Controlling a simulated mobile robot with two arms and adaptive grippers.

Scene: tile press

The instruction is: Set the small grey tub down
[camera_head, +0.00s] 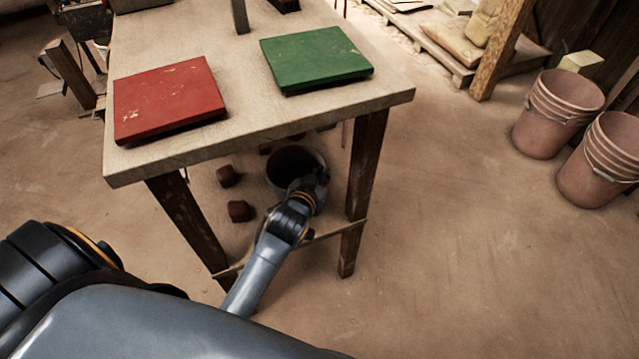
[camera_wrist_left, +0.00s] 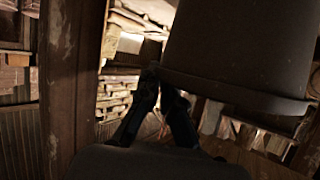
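The small grey tub (camera_head: 285,160) is under the table in the head view, its dark open mouth facing up toward me. My left gripper (camera_head: 308,186) is at its near right rim. In the left wrist view the tub (camera_wrist_left: 245,45) fills the upper right, with its thick rim low in the picture. The left gripper's fingers (camera_wrist_left: 160,80) are close together at the edge of that rim and look shut on it. The tub's base and whatever is under it are hidden. My right gripper is not in view.
The table (camera_head: 260,125) carries a red slab (camera_head: 168,98) and a green slab (camera_head: 316,58). Its front legs (camera_head: 366,165) and low crossbar flank the tub. Small brown blocks (camera_head: 240,211) lie left of it. Buckets (camera_head: 556,115) stand far right; floor between is clear.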

